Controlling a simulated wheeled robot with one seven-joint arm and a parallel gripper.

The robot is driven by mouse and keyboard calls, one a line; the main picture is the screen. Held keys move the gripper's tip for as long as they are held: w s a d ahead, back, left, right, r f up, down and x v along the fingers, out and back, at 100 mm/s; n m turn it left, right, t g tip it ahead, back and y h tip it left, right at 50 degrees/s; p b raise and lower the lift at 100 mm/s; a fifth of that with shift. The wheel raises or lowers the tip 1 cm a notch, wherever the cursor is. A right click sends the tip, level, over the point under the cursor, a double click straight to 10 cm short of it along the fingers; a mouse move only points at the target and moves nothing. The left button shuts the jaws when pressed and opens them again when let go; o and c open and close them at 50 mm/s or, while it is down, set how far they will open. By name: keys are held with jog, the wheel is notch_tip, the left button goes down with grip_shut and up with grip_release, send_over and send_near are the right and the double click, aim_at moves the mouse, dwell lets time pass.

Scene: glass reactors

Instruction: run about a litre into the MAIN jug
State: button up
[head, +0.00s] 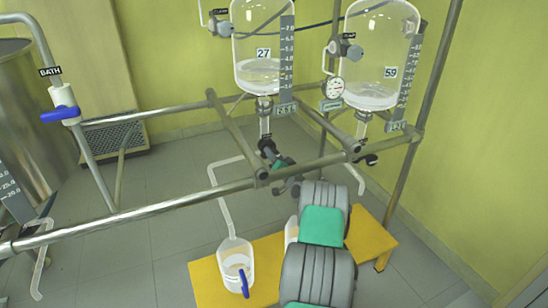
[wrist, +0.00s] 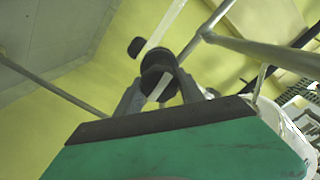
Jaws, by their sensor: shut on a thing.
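My gripper (head: 280,178) is at the outlet under glass vessel 27 (head: 258,75), partly hidden by my arm. In the wrist view its fingers (wrist: 155,92) are shut on a black valve handle (wrist: 157,62). Vessel 27 holds a little clear liquid at its bottom, beside a scale strip (head: 287,55). A bent pale tube (head: 224,195) runs from the outlet side down to a white jug (head: 236,258) with a blue handle. The jug stands on a yellow bench and seems to hold some liquid; its label is too small to read.
Vessel 59 (head: 378,70) hangs to the right with its own outlet tap (head: 366,158). Another container (head: 291,232) on the yellow bench (head: 212,282) is mostly hidden by my arm. Steel rails (head: 150,212) cross in front. A BATH pipe with a blue valve (head: 60,114) is at the left.

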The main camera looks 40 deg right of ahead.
jog(key=n+b, duration=0.1)
jog(key=b, duration=0.1)
jog(key=n+b, duration=0.2)
jog(key=shift+f, duration=0.25)
jog(key=shift+r+n+b, duration=0.2)
jog(key=shift+n+b, duration=1.1)
jog(key=shift+b, duration=0.25)
jog(key=o, duration=1.4)
jog(key=shift+r, duration=0.1)
jog(key=p+v, duration=0.2)
jog(key=v, duration=0.5)
jog(key=shift+s+a, duration=0.2)
jog(key=shift+s, duration=0.2)
